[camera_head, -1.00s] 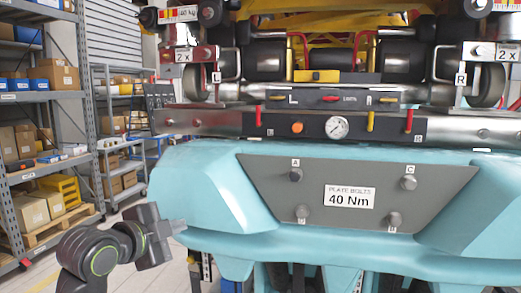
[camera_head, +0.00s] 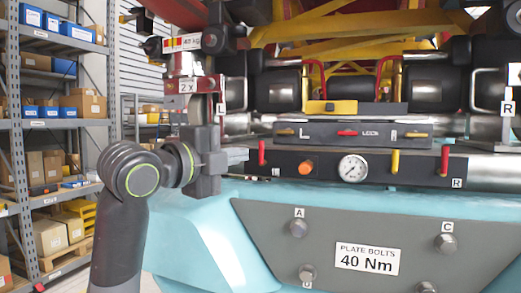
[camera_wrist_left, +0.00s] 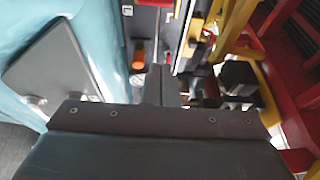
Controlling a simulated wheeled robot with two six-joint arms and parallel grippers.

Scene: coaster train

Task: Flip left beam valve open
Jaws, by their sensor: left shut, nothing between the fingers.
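The beam panel (camera_head: 322,172) has a gauge in its middle and a red lever (camera_head: 262,152) standing upright at its left end, beside a small label. Above it, a smaller panel has a yellow lever (camera_head: 284,133) lying flat by the letter L. My left gripper (camera_head: 246,156) is shut and empty. It points right, with its tips just left of the upright red lever; whether they touch cannot be told. In the left wrist view the shut fingers (camera_wrist_left: 161,86) point toward the panel near the orange button (camera_wrist_left: 138,62). My right gripper is not in view.
The pressure gauge (camera_head: 353,168) and a yellow lever (camera_head: 395,161) sit farther right, with another red lever (camera_head: 445,160) at the right end. A grey bolt plate (camera_head: 400,225) lies below on the turquoise body (camera_head: 215,235). Shelves (camera_head: 60,125) stand at the left.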

